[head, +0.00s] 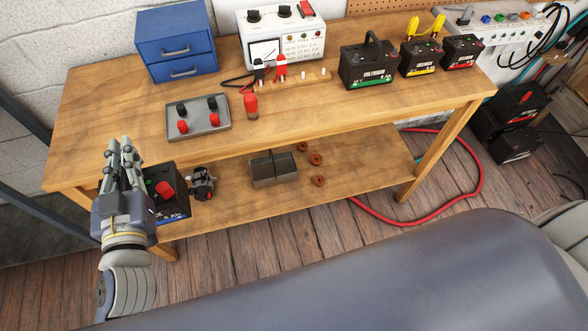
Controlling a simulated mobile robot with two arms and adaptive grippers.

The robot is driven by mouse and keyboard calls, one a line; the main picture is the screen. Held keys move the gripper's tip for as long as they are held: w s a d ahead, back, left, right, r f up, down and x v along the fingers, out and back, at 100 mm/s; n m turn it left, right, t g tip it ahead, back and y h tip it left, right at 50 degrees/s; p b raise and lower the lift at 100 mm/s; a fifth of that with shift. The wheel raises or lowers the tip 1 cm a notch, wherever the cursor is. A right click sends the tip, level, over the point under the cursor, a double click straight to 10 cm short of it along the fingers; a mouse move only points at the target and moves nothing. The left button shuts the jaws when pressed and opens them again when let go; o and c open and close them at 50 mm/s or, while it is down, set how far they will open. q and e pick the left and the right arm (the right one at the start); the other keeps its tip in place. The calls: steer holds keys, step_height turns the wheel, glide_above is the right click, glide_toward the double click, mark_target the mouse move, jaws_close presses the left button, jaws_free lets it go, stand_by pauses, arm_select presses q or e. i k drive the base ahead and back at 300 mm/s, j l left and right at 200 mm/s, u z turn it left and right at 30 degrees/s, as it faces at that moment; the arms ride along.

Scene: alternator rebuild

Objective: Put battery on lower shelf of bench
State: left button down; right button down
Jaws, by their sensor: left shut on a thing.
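A black battery (176,206) with a blue label and a red terminal cap is at the left end of the bench, level with the lower shelf (235,205). My left gripper (123,150) is shut on the battery and covers its left side. The battery looks upright. I cannot tell whether its base touches the shelf. The wooden bench (330,110) has its top above this shelf. My right gripper is not in view.
On the lower shelf, a small metal part (202,183) stands close right of the battery, then a grey divided box (271,168) and several brown rings (316,159). The shelf's right part is clear. A front bench leg (164,249) stands just below the battery.

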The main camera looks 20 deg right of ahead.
mark_target(369, 158)
steer(key=k+l, duration=0.1)
steer(key=l, duration=2.6)
steer(key=k, duration=0.05)
